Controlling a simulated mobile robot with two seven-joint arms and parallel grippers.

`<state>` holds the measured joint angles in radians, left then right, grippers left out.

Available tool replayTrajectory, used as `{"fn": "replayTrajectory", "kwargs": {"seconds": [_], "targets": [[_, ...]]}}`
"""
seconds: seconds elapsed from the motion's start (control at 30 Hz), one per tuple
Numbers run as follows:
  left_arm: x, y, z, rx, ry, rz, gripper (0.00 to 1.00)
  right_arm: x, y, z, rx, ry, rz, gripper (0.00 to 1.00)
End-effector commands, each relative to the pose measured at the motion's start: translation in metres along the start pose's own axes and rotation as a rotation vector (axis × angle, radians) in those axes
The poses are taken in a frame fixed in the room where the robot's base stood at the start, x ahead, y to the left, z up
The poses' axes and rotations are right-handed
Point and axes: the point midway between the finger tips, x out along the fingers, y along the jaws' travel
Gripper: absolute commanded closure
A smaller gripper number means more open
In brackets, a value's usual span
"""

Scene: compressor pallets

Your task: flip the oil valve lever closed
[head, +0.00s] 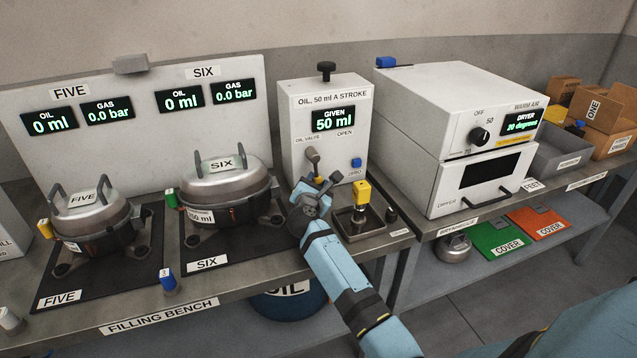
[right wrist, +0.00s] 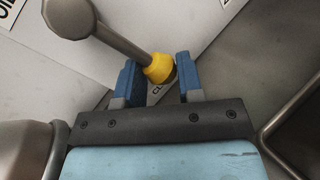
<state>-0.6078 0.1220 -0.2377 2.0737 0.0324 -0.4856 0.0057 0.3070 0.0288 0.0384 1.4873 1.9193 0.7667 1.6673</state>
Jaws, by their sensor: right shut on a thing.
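The oil valve lever (head: 312,160) is a grey metal handle on the front of the white oil dispenser (head: 294,120), below its "GIVEN 50 ml" display. It points down, away from the "OPEN" label (head: 345,133). In the right wrist view the lever (right wrist: 125,35) slants down to a yellow tip (right wrist: 159,69) between two blue fingers. My right gripper (head: 314,187) is shut on the lever's tip; it also shows in the right wrist view (right wrist: 158,78). Lettering beginning "CL" is partly hidden behind the fingers. My left gripper is out of view.
Compressor six (head: 228,187) stands close left of my right gripper, compressor five (head: 92,222) farther left. A small tray (head: 375,240) with a yellow-topped fitting (head: 361,193) is close on the right. The white dryer (head: 450,140) stands beyond it. A blue button (head: 356,162) is near the lever.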

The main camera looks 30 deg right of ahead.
Motion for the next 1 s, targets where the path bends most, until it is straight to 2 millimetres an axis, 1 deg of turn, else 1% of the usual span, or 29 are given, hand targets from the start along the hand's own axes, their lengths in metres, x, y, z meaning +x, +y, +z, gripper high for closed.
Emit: {"fn": "replayTrajectory", "kwargs": {"seconds": [0.1,0.2,0.53,0.57,0.6,0.63,0.67,1.0], "targets": [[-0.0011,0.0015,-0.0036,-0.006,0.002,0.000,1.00,-0.0018,0.0060,0.0019,0.073,0.031,-0.016,1.00],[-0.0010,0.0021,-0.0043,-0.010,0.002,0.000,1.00,-0.0027,0.0075,0.0011,0.103,0.046,-0.022,1.00],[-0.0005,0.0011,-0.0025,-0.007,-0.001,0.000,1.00,-0.0021,0.0077,0.0018,0.112,0.049,-0.022,1.00],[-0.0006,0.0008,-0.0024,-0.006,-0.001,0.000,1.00,-0.0021,0.0077,0.0018,0.112,0.049,-0.022,0.59],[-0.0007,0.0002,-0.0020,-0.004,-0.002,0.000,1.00,-0.0023,0.0077,0.0016,0.112,0.049,-0.022,0.50],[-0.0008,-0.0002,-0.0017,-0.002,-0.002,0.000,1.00,-0.0024,0.0077,0.0013,0.111,0.050,-0.022,0.43],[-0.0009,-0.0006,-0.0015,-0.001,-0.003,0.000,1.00,-0.0026,0.0076,0.0009,0.111,0.050,-0.023,0.41],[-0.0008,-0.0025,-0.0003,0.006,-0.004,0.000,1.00,-0.0045,0.0085,-0.0020,0.108,0.053,-0.023,0.41]]}}
